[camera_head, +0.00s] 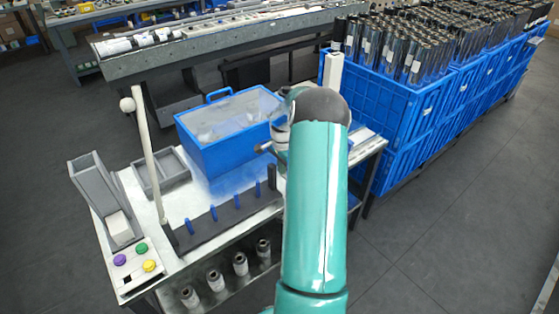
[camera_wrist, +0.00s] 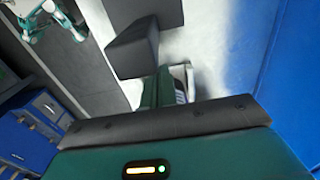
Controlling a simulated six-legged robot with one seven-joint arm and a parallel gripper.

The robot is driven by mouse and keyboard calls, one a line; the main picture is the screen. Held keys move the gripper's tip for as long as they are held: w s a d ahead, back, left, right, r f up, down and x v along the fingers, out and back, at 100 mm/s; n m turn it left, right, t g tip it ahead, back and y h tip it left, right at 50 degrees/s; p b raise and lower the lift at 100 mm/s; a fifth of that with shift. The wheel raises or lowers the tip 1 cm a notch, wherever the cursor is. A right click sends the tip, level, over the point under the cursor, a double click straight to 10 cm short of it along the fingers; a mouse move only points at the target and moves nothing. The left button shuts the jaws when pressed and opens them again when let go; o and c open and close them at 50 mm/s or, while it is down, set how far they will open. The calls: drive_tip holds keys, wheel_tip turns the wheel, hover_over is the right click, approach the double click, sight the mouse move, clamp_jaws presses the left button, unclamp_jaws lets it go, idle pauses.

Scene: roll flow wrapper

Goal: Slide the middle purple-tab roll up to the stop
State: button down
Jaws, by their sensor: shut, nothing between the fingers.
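I cannot make out a roll with a purple tab in either view. In the head view, several small rolls (camera_head: 215,280) with pale bodies and dark ends stand on the shelf under the near table. White rolls (camera_head: 141,39) lie on the long grey machine at the back left. No stop can be told for sure. My gripper (camera_wrist: 165,90) shows in part in the wrist view, shut and empty, near a dark block (camera_wrist: 133,46) over a pale surface. In the head view my green arm hides most of it, over the right part of the near table.
The near table (camera_head: 205,190) holds a lidded blue box (camera_head: 232,145), a dark rack with blue pegs (camera_head: 226,219), a grey tray (camera_head: 160,173), a white post (camera_head: 150,150) and coloured buttons (camera_head: 142,248). Blue crates (camera_head: 405,105) of dark rolls stand at right. The right-hand floor is clear.

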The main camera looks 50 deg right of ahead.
drive_tip(key=shift+s+d+r, duration=0.1)
drive_tip(key=shift+s+d, duration=0.1)
drive_tip(key=shift+d, duration=0.55)
drive_tip(key=shift+s+d, duration=0.15)
drive_tip(key=shift+d, duration=0.55)
